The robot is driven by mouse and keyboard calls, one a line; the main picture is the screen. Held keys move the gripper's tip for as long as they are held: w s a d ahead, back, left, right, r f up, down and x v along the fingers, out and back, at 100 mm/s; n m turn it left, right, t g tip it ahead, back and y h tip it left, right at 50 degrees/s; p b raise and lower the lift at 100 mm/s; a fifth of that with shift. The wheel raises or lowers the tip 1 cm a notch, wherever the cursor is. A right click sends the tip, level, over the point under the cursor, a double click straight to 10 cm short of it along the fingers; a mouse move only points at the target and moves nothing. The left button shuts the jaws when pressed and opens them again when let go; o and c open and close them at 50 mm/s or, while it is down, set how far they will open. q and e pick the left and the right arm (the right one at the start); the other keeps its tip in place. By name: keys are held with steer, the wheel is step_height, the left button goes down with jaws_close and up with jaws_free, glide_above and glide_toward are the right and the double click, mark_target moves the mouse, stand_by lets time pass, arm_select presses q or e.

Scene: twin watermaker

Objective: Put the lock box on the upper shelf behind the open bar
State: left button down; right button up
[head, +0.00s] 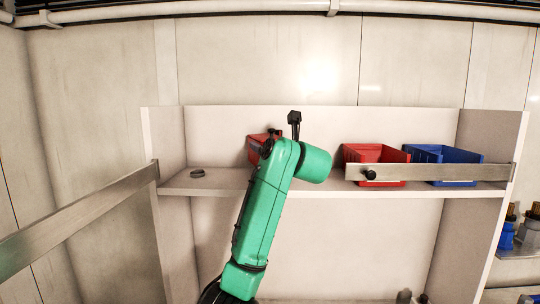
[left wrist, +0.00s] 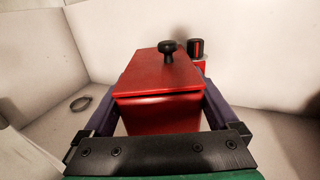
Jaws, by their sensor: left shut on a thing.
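The red lock box (left wrist: 158,88), with a black knob on its lid, sits between the two fingers of my left gripper (left wrist: 163,108), which is shut on it. In the head view the lock box (head: 257,148) shows only partly, behind my green left wrist, which hides the fingers. The box is over the left half of the upper shelf (head: 222,181); I cannot tell if its base touches the shelf. The open bar (head: 80,216) swings out from the shelf's left end toward me. My right gripper is not in view.
A closed bar (head: 430,173) with a black knob crosses the right half, before a red bin (head: 372,153) and a blue bin (head: 440,153). A dark ring (head: 197,173) lies at the shelf's left. A black-capped red item (left wrist: 196,50) stands behind the box.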

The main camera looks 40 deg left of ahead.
arm_select(q)
steer(key=shift+s+d+f+p, duration=0.15)
steer(key=shift+d+f+p, duration=0.1)
steer(key=shift+f, duration=0.3)
steer(key=shift+s+d+f+p, duration=0.1)
steer(key=shift+d+f+p, duration=0.1)
steer(key=shift+f, duration=0.3)
steer(key=shift+a+f, duration=0.1)
steer(key=shift+f, duration=0.25)
jaws_free()
steer(key=shift+w+a+f, duration=0.1)
steer(key=shift+w+f, duration=0.05)
steer(key=shift+f, duration=0.05)
steer(key=shift+r, duration=0.1)
steer(key=shift+s+d+b, duration=0.3)
steer(key=shift+d+b, duration=0.15)
steer(key=shift+b, duration=0.05)
steer(key=b+v, duration=0.2)
steer(key=v, duration=0.1)
steer(key=f+b+v, duration=0.1)
steer(key=b+v, duration=0.1)
steer(key=shift+s+d+b, duration=0.15)
steer(key=shift+d+b, duration=0.2)
steer(key=b+v, duration=0.1)
steer(key=v, duration=0.1)
steer(key=r+b+v, duration=0.1)
steer(key=v, duration=0.2)
steer(key=shift+s, duration=0.2)
